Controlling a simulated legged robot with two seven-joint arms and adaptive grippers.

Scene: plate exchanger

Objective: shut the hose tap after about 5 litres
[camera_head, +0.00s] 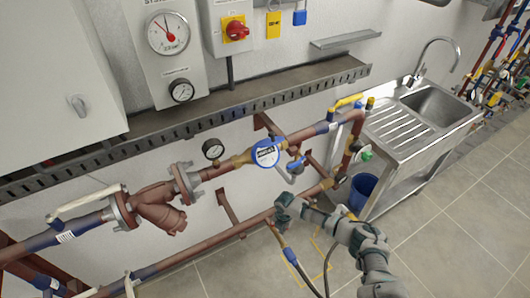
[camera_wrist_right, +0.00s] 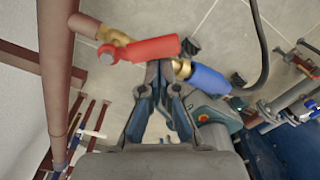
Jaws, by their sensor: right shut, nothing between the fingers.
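The hose tap's red lever (camera_wrist_right: 143,48) shows in the right wrist view, lying along the brass body (camera_wrist_right: 182,68). The body leaves a brown pipe and ends in a blue hose connector (camera_wrist_right: 208,80). The shut, empty fingers of my right gripper (camera_wrist_right: 160,68) end close below the lever; I cannot tell whether they touch it. In the head view my right gripper (camera_head: 284,207) is at the lower pipe and hides most of the tap. The blue connector (camera_head: 290,255) hangs below it. A round blue water meter (camera_head: 267,153) sits on the upper pipe; its reading is too small. My left gripper is not in view.
The upper pipe (camera_head: 310,132) and lower pipe (camera_head: 205,244) run along the wall. A steel sink (camera_head: 420,108) stands at right, with a blue bucket (camera_head: 362,190) beneath. A dark hose (camera_wrist_right: 258,40) curves near the tap. The tiled floor (camera_head: 440,215) at right is open.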

